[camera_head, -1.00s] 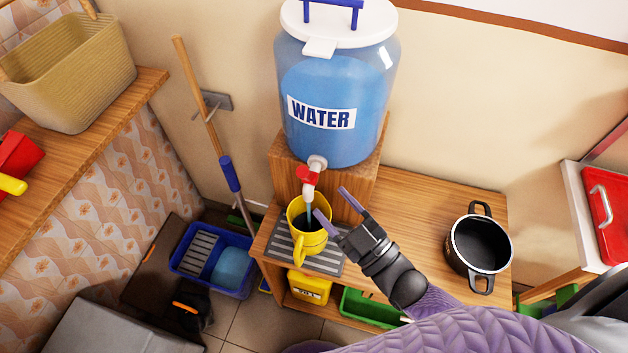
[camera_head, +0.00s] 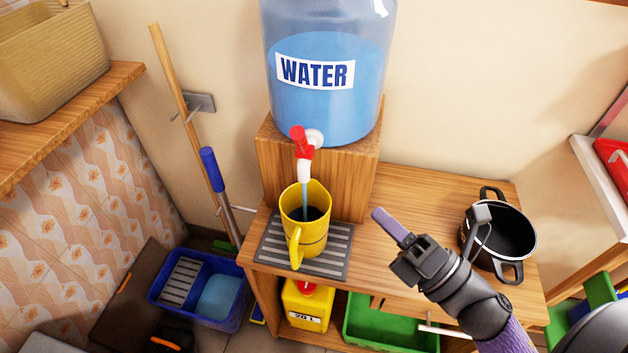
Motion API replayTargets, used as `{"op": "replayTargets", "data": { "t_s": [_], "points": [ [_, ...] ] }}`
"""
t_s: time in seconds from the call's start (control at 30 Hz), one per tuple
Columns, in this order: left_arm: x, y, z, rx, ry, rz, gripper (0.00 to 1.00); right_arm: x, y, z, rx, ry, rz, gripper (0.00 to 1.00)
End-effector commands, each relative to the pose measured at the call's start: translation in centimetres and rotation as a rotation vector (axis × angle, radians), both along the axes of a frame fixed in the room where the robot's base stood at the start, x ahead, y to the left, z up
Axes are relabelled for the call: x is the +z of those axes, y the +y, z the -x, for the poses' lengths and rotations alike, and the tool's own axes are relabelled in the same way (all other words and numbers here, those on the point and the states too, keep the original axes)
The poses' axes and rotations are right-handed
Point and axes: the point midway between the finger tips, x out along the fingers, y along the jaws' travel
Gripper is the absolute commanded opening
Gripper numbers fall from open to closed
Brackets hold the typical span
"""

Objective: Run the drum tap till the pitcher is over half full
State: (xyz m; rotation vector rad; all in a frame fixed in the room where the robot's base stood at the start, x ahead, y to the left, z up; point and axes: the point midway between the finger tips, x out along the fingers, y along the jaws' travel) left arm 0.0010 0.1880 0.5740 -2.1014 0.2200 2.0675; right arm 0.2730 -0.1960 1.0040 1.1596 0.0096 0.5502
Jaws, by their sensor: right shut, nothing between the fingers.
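The blue water drum (camera_head: 325,105) stands on a wooden block, with a WATER label on its front. Its tap (camera_head: 304,165) has a red handle (camera_head: 298,140) that points up. A thin stream of water (camera_head: 305,203) runs from the spout into the yellow pitcher (camera_head: 313,239). The pitcher stands upright on the striped drip mat (camera_head: 335,257), under the spout. Its inside looks dark and I cannot read the level. My right gripper (camera_head: 392,227) is shut and empty, to the right of the pitcher and apart from it and the tap. My left gripper is out of view.
A black pot (camera_head: 511,227) stands at the bench's right, partly behind my right arm. Below are a yellow jerrycan (camera_head: 306,308) and a green bin (camera_head: 388,327). A blue tub (camera_head: 220,303) and a broom (camera_head: 180,95) are left. The bench between pitcher and pot is bare.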

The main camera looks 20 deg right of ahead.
Motion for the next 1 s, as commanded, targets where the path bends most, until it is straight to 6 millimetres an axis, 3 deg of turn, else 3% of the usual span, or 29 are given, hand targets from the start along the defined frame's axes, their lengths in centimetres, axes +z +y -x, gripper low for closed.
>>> {"op": "replayTargets", "data": {
  "t_s": [0.5, 0.7, 1.0],
  "points": [
    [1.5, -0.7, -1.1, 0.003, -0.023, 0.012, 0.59, 3.4, 4.5, -9.3, 0.005, -0.002, -0.006, 0.00],
    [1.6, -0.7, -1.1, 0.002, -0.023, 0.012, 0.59, 3.8, 5.4, -11.0, 0.005, 0.001, -0.009, 0.00],
    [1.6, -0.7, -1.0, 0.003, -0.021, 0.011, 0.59, 3.8, 5.5, -11.2, 0.005, 0.004, -0.008, 0.00]
  ]
}}
